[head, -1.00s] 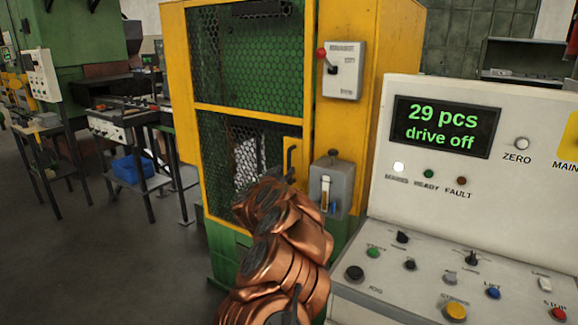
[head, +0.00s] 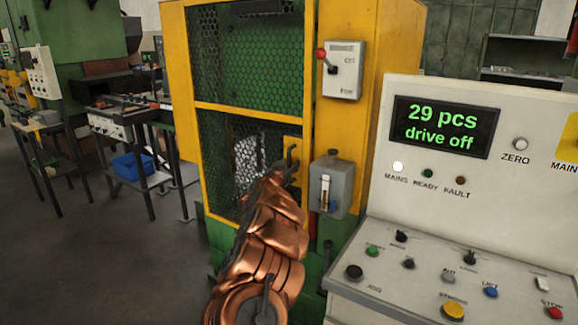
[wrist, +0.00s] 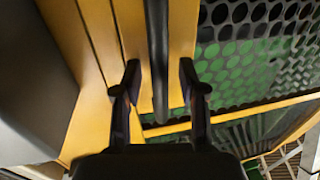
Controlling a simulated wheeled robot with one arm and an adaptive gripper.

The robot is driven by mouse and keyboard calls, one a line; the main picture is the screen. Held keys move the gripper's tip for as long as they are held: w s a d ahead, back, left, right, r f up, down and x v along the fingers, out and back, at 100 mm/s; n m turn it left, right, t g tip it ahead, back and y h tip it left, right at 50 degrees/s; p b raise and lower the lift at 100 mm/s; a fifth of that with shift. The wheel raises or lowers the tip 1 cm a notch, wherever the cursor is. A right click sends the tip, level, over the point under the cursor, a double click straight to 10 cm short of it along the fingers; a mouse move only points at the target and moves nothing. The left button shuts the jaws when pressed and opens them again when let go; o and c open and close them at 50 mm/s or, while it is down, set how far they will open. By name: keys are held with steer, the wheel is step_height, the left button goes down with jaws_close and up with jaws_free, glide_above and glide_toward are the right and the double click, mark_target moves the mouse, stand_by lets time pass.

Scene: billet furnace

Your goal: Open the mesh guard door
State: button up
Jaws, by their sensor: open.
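The mesh guard door (head: 250,107) has a yellow frame with dark mesh and stands upright in the front of a yellow and green machine; it looks closed. Its mesh also shows in the wrist view (wrist: 255,45). A dark bar handle (wrist: 157,50) is on the door's yellow edge plate. My gripper (wrist: 159,82) is open, with one finger on each side of the bar and a gap visible on both sides. In the head view my gripper (head: 290,163) is small at the door's right edge, and my copper-coloured arm hides the lower door.
Right of the door are a grey box with a red-knobbed lever (head: 342,70) and a smaller grey box (head: 336,187). A control console (head: 470,230) reading "29 pcs drive off" stands at the right. Open floor (head: 120,260) lies at the left, before workbenches.

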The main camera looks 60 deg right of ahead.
steer(key=shift+c, duration=0.2)
jaws_close()
stand_by(0.4)
